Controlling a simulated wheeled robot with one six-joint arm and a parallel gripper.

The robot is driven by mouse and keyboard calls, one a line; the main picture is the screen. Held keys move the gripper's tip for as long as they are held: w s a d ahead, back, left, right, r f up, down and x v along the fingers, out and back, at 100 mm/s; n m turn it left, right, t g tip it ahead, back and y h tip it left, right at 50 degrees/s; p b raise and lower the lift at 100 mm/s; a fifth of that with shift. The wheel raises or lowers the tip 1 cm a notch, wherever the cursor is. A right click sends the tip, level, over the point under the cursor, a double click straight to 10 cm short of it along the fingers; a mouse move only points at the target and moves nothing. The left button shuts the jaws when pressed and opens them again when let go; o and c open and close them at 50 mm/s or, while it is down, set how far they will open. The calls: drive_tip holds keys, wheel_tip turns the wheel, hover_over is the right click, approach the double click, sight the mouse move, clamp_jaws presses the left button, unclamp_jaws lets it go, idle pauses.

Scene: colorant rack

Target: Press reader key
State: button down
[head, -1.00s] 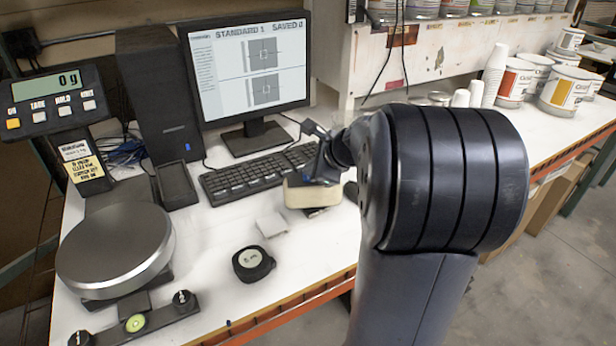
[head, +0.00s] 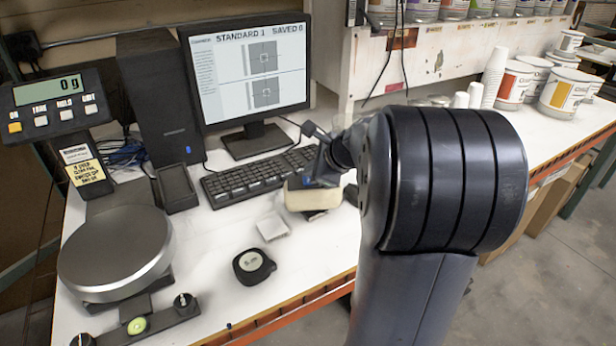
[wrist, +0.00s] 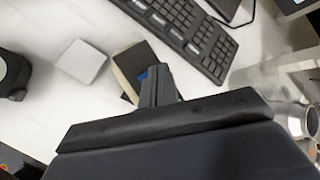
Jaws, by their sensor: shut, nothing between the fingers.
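The reader appears to be the small beige and dark block (head: 312,198) on the white bench, in front of the keyboard. It also shows in the wrist view (wrist: 128,62), partly covered by my gripper. My gripper (head: 318,178) reaches down over the block's top from the right, with its fingers shut together and holding nothing. In the wrist view the fingertips (wrist: 150,78) overlap the block's edge, with a blue patch beside them. I cannot tell whether they touch it, and the key itself is not clearly seen. The monitor (head: 250,70) shows "STANDARD 1 SAVED" with a blurred digit.
The keyboard (head: 258,176) lies just behind the block. A scale (head: 115,250) stands at left. Cups (head: 494,75) and paint cans (head: 566,92) stand at right.

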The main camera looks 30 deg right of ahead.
drive_tip(key=shift+r, duration=0.3)
wheel_tip(320, 180, up, 5)
drive_tip(key=p, duration=0.5)
drive_tip(key=shift+f, duration=0.1)
idle(0.7)
